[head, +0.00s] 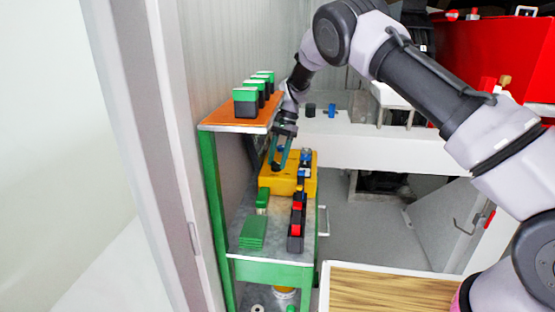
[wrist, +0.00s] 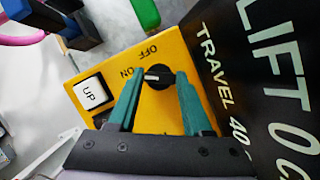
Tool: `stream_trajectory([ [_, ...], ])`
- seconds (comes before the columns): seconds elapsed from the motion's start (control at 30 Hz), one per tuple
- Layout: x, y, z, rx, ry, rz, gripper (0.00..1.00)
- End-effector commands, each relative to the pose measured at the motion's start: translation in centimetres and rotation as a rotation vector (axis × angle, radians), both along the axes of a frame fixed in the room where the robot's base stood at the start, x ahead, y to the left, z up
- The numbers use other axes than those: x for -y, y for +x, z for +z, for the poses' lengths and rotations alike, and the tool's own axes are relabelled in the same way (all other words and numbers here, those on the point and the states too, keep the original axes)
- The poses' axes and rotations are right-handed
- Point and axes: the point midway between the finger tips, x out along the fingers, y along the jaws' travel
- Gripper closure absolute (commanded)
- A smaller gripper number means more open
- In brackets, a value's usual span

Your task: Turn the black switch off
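The black switch (wrist: 158,77) is a round knob on the yellow control box (wrist: 85,65). Its white mark lies toward the ON label (wrist: 127,72); the OFF label (wrist: 149,54) is beside it. My gripper (wrist: 160,73) is open, with one teal finger on each side of the knob; I cannot tell whether they touch it. In the head view my gripper (head: 279,162) points down over the yellow box (head: 305,182) on the green-framed bench, and hides the knob.
A white UP button (wrist: 90,93) is on the same box face. A black panel (wrist: 245,70) with TRAVEL and LIFT lettering is close on the right. In the head view, an orange shelf (head: 225,118) with green-topped blocks (head: 245,96) stands left of my gripper. Green and red-black parts (head: 296,225) lie in front.

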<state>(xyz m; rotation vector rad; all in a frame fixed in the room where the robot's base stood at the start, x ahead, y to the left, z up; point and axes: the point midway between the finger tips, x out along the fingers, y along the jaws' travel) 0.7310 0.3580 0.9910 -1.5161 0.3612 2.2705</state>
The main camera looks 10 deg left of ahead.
Motion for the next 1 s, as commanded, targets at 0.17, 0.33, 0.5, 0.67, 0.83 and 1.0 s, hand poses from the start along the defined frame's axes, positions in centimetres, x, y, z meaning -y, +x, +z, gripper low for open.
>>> stream_trajectory([
  [0.17, 0.03, 0.03, 0.05, 0.002, 0.001, -0.025, 1.00],
  [0.33, 0.06, -0.03, 0.06, 0.001, 0.001, -0.099, 1.00],
  [0.5, 0.15, -0.12, 0.07, 0.000, 0.000, -0.225, 1.00],
  [0.67, 0.23, -0.19, 0.09, 0.000, 0.000, -0.373, 1.00],
  [0.83, 0.26, -0.28, 0.09, -0.001, 0.001, -0.536, 1.00],
  [1.0, 0.28, -0.36, 0.10, 0.000, 0.001, -0.692, 1.00],
])
